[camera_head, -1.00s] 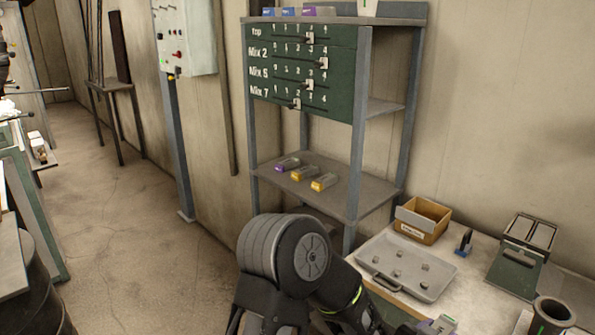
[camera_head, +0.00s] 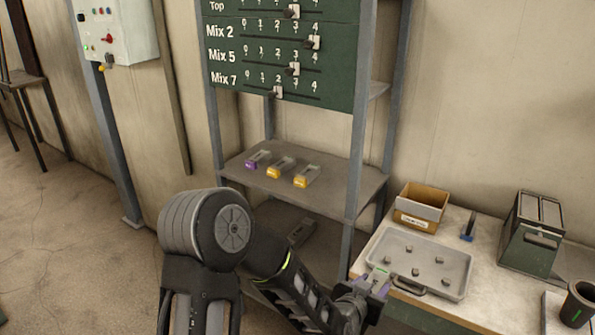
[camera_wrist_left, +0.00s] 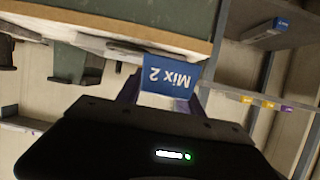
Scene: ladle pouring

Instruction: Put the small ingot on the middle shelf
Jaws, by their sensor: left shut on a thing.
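My left gripper (camera_head: 376,284) is shut on a small ingot (camera_wrist_left: 170,78) whose blue end label reads "Mix 2", upside down in the left wrist view. The grip also shows in that view (camera_wrist_left: 165,95), with purple fingers either side. In the head view the gripper is at the left front corner of the workbench, low and right of the shelf unit; the held ingot is small there. The middle shelf (camera_head: 338,188) is left of and beyond the gripper. It carries one purple-ended ingot (camera_head: 258,159) and two yellow-ended ingots (camera_head: 281,167), (camera_head: 307,176). My right gripper is not in view.
Another ingot (camera_head: 301,232) lies on the lower shelf. A grey post (camera_head: 358,150) stands at the shelf's front right corner. The workbench holds a tray (camera_head: 455,255) with several lumps, a cardboard box (camera_head: 421,206) and a green device (camera_head: 531,240). The middle shelf's right part is bare.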

